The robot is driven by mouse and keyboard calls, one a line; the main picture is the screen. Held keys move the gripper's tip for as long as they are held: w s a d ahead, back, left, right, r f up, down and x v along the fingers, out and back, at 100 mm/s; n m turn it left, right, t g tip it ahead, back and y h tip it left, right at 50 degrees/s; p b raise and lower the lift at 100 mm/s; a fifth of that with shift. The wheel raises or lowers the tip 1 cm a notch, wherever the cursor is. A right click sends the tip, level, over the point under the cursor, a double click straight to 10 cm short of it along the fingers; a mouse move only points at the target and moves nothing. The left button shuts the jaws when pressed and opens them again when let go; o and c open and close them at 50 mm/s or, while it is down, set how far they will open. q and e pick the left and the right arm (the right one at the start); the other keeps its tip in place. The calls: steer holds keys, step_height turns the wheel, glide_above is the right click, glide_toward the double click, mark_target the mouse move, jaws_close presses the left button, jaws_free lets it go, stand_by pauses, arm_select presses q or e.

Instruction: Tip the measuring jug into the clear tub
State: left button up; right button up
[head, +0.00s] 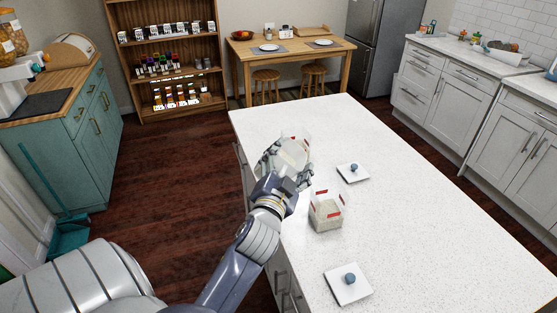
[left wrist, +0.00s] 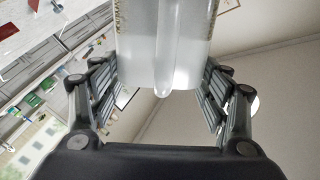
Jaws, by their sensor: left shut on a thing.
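My left gripper (head: 284,170) is shut on the whitish measuring jug (head: 293,151), above the far left part of the counter. The jug looks tilted, but the hand hides part of it. In the left wrist view, the jug's pale body and handle (left wrist: 165,55) lie between the fingers of the left gripper (left wrist: 163,95). A clear tub (head: 326,212) with red marks and pale grainy contents stands nearer, right of my wrist. Another clear, red-marked rim (head: 301,134) shows just behind the jug, mostly hidden. My right gripper is out of view.
Another such lid (head: 348,284) lies near the front. The right side of the white counter (head: 440,230) is clear. Its left edge runs beneath my arm.

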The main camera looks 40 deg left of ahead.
arm_select(q)
steer(key=shift+w+d+f+m+b, duration=0.1)
steer(key=shift+w+d+m+b, duration=0.1)
steer(key=shift+d, duration=0.25)
steer(key=shift+w+d+f+m+b, duration=0.1)
steer(key=shift+w+d, duration=0.1)
steer(key=shift+d, duration=0.2)
steer(key=w+d+f+m, duration=0.1)
steer(key=w+d+m, duration=0.1)
steer(key=d+m, duration=0.2)
steer(key=shift+w+d+f+b, duration=0.25)
steer(key=shift+d+b, duration=0.2)
steer(key=shift+d, duration=0.55)
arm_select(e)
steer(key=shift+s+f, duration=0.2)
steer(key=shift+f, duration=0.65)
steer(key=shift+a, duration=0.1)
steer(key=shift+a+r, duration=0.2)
arm_select(q)
steer(key=shift+d+m+p, duration=0.1)
steer(key=shift+m+p, duration=0.3)
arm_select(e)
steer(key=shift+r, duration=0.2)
